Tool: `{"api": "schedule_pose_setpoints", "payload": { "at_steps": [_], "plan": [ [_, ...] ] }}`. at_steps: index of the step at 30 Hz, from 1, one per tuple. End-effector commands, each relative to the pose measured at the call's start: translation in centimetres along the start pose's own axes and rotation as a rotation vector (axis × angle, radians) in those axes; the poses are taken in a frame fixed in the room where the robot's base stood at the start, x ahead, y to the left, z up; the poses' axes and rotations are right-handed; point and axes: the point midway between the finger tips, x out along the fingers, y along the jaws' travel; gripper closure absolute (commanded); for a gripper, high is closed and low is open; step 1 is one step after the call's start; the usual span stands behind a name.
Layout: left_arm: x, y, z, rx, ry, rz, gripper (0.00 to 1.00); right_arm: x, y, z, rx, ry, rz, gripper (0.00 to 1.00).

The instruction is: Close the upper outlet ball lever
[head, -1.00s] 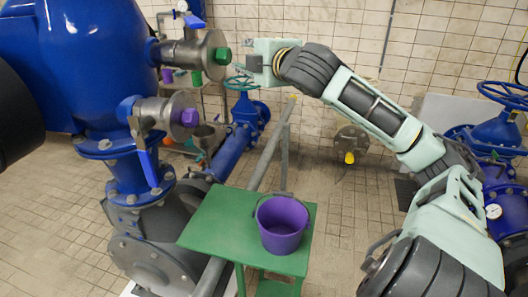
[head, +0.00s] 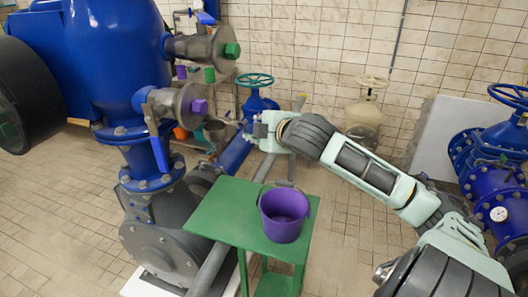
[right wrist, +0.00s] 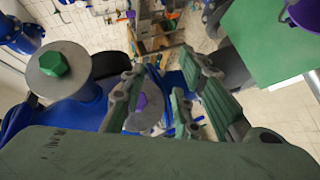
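The upper outlet (head: 203,46) is a grey pipe stub with a green plug (head: 232,50), on the big blue pump body (head: 115,50). A blue ball lever (head: 205,17) shows above it. The lower outlet (head: 172,102) has a purple plug (head: 200,106), and its blue lever (head: 158,145) hangs down. My right gripper (head: 246,122) is to the right of the lower outlet and below the green plug. In the right wrist view its fingers (right wrist: 163,100) are apart and empty, with the purple plug (right wrist: 143,102) beyond them. The green plug (right wrist: 55,65) is at upper left. My left gripper is not seen.
A green table (head: 225,215) with a purple bucket (head: 284,222) stands below the right arm. A blue valve with a teal handwheel (head: 255,80) is behind the gripper. Blue pipework (head: 490,165) stands at far right. Tiled floor lies open between.

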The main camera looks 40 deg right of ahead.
Motion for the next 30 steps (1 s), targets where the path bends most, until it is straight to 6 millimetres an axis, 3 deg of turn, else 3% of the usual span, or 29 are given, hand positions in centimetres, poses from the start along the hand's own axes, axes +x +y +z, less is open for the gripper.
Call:
{"api": "schedule_pose_setpoints", "payload": {
  "at_steps": [3, 9, 22, 30],
  "plan": [
    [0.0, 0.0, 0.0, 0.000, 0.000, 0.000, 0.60, 0.2, -2.1, 0.2, 0.022, -0.008, -0.031, 0.71],
    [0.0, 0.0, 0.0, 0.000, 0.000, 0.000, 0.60, 0.4, -4.3, 0.3, 0.050, -0.018, -0.064, 0.71],
    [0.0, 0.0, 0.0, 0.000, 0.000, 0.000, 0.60, 0.4, -5.0, 0.4, 0.058, -0.022, -0.076, 0.71],
    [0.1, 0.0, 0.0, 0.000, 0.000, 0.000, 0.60, 0.6, -4.6, 0.3, 0.058, -0.016, -0.064, 0.94]
  ]
}}
